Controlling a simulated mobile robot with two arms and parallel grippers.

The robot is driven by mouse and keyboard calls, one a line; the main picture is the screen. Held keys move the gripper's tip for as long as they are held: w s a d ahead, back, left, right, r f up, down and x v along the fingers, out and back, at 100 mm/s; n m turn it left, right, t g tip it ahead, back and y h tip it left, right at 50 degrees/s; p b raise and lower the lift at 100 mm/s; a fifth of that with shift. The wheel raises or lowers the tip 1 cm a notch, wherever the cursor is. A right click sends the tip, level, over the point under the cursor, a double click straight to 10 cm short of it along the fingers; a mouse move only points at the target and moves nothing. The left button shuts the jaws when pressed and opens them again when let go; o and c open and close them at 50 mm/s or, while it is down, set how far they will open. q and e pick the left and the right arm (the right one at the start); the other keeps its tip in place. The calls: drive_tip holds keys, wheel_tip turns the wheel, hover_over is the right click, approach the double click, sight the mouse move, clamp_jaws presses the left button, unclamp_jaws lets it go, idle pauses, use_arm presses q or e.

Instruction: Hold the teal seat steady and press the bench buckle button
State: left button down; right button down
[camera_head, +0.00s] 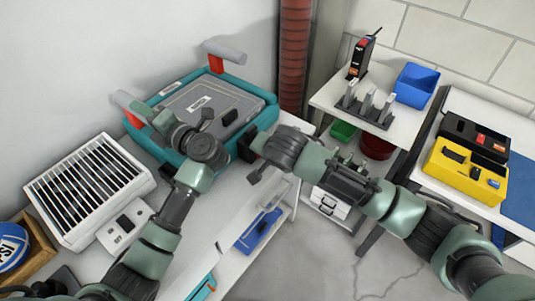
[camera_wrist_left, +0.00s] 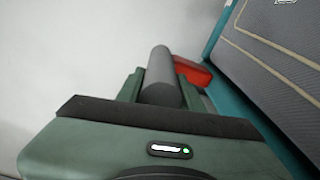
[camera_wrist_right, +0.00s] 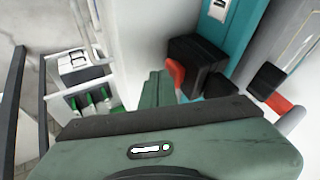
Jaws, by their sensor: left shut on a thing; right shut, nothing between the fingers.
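The teal seat (camera_head: 262,122) with a grey cushion stands on the left bench in the head view. My left gripper (camera_head: 142,107) is shut on the seat's near-left grey handle; in the left wrist view this grey bar (camera_wrist_left: 160,82) lies between the fingers, beside a red mount. A black buckle block (camera_head: 246,146) sits at the seat's right front corner. In the right wrist view the buckle (camera_wrist_right: 203,66) has a red button (camera_wrist_right: 175,74) on its side. My right gripper (camera_head: 259,143) is shut and empty, its tips close to the button; I cannot tell whether they touch.
A white slatted box (camera_head: 88,190) stands left of my left arm. A second seat handle (camera_head: 227,52) rises at the back. A shelf with a blue bin (camera_head: 415,86) and a yellow case (camera_head: 466,170) are on the right. A blue item (camera_head: 258,230) lies below my right gripper.

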use_arm(q)
drive_tip(key=shift+f, duration=0.15)
drive_tip(key=shift+d, duration=0.1)
use_arm(e)
drive_tip(key=shift+w+a+r, duration=0.1)
drive_tip(key=shift+w+a, duration=0.1)
drive_tip(key=shift+a, duration=0.25)
drive_tip(key=shift+w+a, duration=0.2)
drive_tip(key=shift+a, duration=0.25)
use_arm(q)
drive_tip(key=shift+d, duration=0.15)
use_arm(e)
drive_tip(key=shift+a, duration=0.15)
drive_tip(key=shift+s+d, duration=0.35)
use_arm(q)
drive_tip(key=shift+w+a, duration=0.1)
drive_tip(key=shift+a, duration=0.1)
use_arm(e)
drive_tip(key=d, duration=0.1)
drive_tip(key=s+d, duration=0.1)
drive_tip(key=d, duration=0.1)
drive_tip(key=shift+s+d, duration=0.1)
drive_tip(key=shift+s, duration=0.2)
drive_tip(key=v, duration=0.9)
drive_tip(key=shift+d+r, duration=0.35)
drive_tip(key=shift+s, duration=0.15)
